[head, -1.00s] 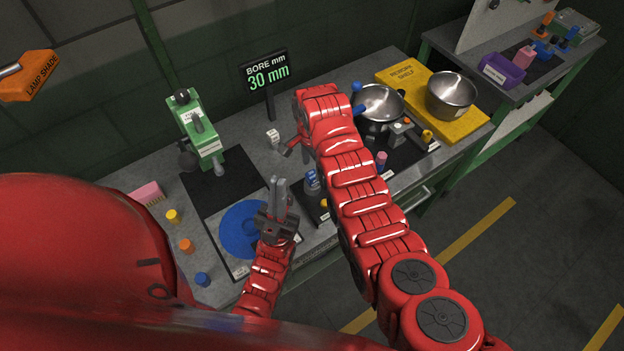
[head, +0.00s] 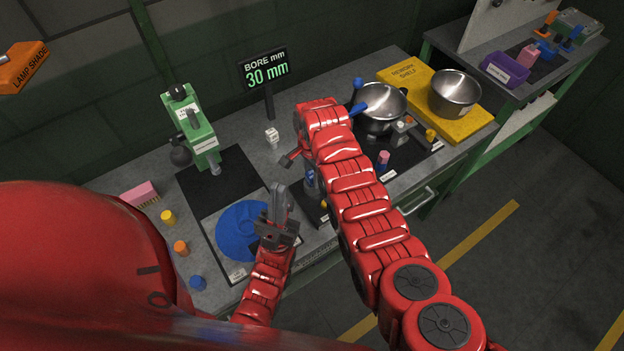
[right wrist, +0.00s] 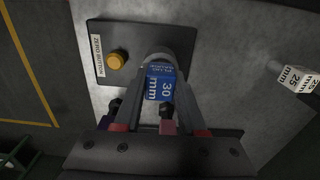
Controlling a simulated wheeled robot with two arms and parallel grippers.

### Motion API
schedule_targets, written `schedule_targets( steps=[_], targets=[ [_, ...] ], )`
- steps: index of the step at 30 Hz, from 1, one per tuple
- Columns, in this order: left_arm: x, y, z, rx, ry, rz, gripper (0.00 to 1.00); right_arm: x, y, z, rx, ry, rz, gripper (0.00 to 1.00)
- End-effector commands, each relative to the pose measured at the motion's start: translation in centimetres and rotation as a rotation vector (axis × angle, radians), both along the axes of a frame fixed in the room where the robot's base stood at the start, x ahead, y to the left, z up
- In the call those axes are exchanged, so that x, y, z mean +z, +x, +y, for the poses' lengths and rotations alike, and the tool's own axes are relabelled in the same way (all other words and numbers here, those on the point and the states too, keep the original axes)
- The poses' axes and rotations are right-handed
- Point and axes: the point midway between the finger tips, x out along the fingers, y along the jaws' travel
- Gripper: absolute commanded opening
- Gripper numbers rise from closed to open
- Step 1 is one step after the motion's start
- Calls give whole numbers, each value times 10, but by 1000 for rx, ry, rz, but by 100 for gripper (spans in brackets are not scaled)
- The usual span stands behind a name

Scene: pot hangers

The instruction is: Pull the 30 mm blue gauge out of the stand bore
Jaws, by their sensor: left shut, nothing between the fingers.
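In the head view the gauge (head: 311,181) is partly hidden by my right arm. My right gripper (right wrist: 163,78) has one finger on each side of the gauge; whether the fingers press on it I cannot tell. How deep the gauge sits in the bore is hidden. My left gripper (head: 281,190) is shut and empty, above the edge of the blue disc (head: 236,228).
A yellow button (right wrist: 116,60) is on the base plate beside the bore. A white 25-marked block (right wrist: 297,78) lies nearby. A green press (head: 194,125), the 30 mm display (head: 265,69) and a steel pot (head: 381,105) stand around.

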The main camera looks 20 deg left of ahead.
Motion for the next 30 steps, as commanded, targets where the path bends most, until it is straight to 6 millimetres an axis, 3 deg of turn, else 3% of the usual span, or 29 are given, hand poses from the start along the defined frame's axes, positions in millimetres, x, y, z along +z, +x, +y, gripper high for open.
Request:
schedule_targets(
  steps=[1, 3, 30],
  targets=[
    [0, 0, 0, 0, 0, 0, 0, 0, 0, 0, 0, 0, 0, 10],
    [0, 0, 0, 0, 0, 0, 0, 0, 0, 0, 0, 0, 0, 0],
    [2, 0, 0, 0, 0, 0, 0, 9, 1, 0, 0, 2, -3, 0]
  ],
)
